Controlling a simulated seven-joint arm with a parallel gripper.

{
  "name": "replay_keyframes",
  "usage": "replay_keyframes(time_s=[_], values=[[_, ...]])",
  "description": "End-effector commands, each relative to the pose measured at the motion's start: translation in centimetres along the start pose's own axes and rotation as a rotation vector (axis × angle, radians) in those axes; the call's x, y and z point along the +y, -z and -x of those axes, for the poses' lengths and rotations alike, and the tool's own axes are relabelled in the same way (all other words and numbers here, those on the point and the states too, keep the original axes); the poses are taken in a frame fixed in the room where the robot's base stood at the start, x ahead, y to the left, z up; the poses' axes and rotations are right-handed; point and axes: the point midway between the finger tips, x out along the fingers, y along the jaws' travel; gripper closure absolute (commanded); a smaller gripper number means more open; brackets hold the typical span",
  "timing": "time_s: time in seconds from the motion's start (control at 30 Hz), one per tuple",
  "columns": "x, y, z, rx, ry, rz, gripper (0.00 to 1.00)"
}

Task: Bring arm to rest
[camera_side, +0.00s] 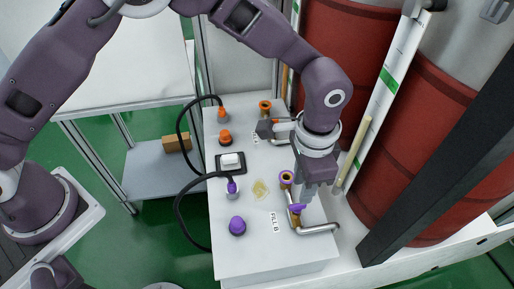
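My gripper (308,194) points down at the right side of the white panel (258,262), beside the lower brass fitting with purple collars (286,179). The fingers are partly hidden by the gripper body and I cannot tell whether they are apart or touch the fitting. My arm arches over from the left of the picture. The purple lever or cap (297,208) of the fitting lies right at the fingertips.
The panel carries a purple knob (237,226), an orange knob (225,136), a white switch (230,160) and a yellowish stain (261,189). Black hoses (180,215) loop at its left. Red drums (420,150) and a dark post (440,150) stand close at the right.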

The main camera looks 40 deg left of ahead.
Motion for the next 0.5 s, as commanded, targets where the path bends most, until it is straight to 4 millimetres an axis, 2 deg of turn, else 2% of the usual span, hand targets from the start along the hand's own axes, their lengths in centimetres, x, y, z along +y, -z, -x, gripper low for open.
replay_keyframes(time_s=[0.07, 0.17, 0.2, 0.27, 0.3, 0.37, 0.4, 0.5], values=[[-0.8, -0.2, 1.4, 0.014, 0.005, 0.016, 0.68], [-3.8, -2.2, 6.8, 0.065, 0.025, 0.090, 0.68], [-5.4, -3.9, 9.8, 0.095, 0.037, 0.137, 0.68], [-7.5, -7.3, 14.0, 0.140, 0.057, 0.214, 0.68], [-8.6, -9.8, 16.5, 0.170, 0.072, 0.266, 0.68], [-9.7, -13.8, 19.5, 0.215, 0.091, 0.347, 0.68], [-10.1, -16.6, 21.1, 0.245, 0.105, 0.400, 0.68], [-9.9, -23.5, 23.4, 0.319, 0.138, 0.533, 0.68]])
